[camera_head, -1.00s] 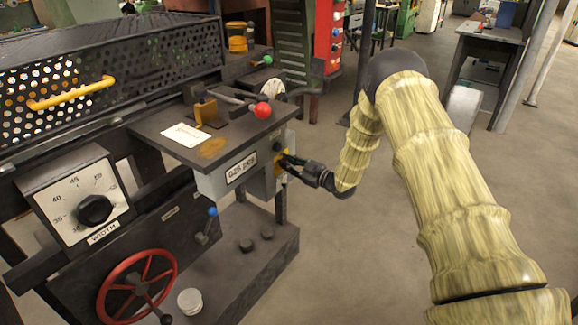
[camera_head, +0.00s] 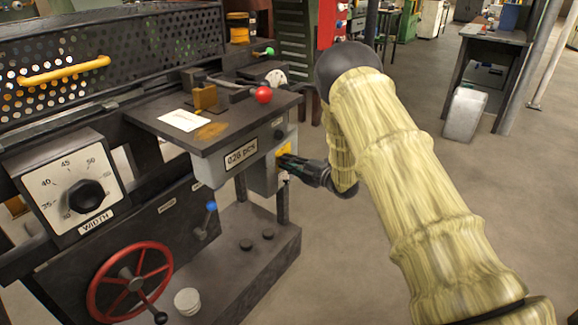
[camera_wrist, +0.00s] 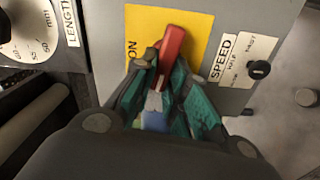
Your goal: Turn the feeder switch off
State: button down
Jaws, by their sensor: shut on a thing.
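The switch has a red lever (camera_wrist: 172,45) on a yellow plate (camera_wrist: 196,25) in the wrist view. The word ON is printed at the plate's left edge. The lever leans a little to the right at its top. My gripper (camera_wrist: 163,86), with green-padded fingers, is closed around the lower part of the lever and hides its base. In the head view my gripper (camera_head: 284,162) reaches the side of the grey control box (camera_head: 262,180), at the yellow plate (camera_head: 284,150). The lever itself is too small to make out there.
A SPEED label and black knob (camera_wrist: 259,69) sit right of the plate. Above the box is a dark shelf (camera_head: 225,130) with a red ball-ended lever (camera_head: 263,95). A WIDTH dial (camera_head: 86,196) and red handwheel (camera_head: 130,282) are left.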

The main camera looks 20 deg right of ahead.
jog(key=shift+f+n+b, duration=0.25)
jog(key=shift+n+b, duration=0.2)
jog(key=shift+n, duration=0.55)
jog(key=c, duration=1.4)
grip_release()
jog(key=shift+s, duration=0.1)
jog(key=v, duration=1.2)
